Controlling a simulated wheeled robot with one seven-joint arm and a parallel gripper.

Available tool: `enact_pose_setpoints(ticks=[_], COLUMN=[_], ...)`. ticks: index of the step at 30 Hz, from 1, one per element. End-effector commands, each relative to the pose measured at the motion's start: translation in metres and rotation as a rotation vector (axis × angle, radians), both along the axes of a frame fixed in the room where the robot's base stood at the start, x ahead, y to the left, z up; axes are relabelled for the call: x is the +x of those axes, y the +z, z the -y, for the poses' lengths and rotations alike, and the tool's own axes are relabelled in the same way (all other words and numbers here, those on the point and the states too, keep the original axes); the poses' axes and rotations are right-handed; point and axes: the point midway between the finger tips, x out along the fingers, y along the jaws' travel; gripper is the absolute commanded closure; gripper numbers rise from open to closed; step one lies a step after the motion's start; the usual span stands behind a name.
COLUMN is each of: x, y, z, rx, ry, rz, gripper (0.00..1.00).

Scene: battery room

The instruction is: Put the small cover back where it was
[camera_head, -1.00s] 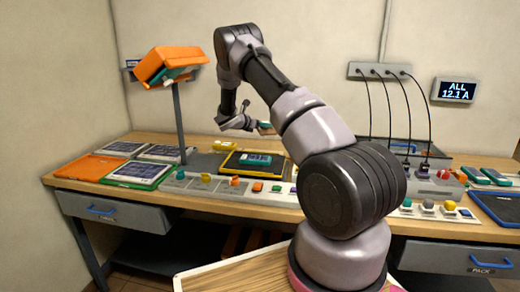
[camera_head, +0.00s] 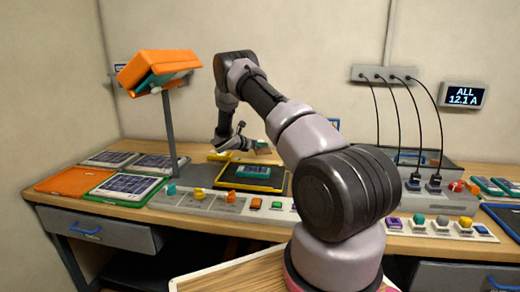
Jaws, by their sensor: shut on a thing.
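My gripper (camera_head: 256,146) is small in the picture, above the back of the bench. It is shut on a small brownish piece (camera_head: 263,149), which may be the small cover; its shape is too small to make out. The piece is held in the air, behind and above a black tray with a yellow rim (camera_head: 226,182). A teal battery pack (camera_head: 250,172) lies in that tray. A yellow item (camera_head: 219,156) lies behind the tray, partly hidden by my arm. I cannot tell which spot the cover came from.
A grey control strip (camera_head: 200,201) with coloured knobs and buttons runs along the bench front. An orange box on a post (camera_head: 169,125) stands left of my arm. Framed panels (camera_head: 128,187) lie at left. Cables hang to a grey unit (camera_head: 455,200) at right.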

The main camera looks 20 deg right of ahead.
Motion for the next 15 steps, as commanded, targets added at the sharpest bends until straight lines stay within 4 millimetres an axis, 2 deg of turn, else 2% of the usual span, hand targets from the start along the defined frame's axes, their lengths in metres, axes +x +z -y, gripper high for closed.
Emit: enact_pose_setpoints(ticks=[1, 4, 15], x=[-0.001, 0.0, 0.0], y=[-0.01, -0.021, -0.024], z=[0.001, 0.001, 0.0], rx=[0.0, 0.001, 0.0], ry=[-0.001, 0.0, 0.0], rz=[-0.003, -0.003, -0.001], gripper=[1.0, 1.0, 1.0])
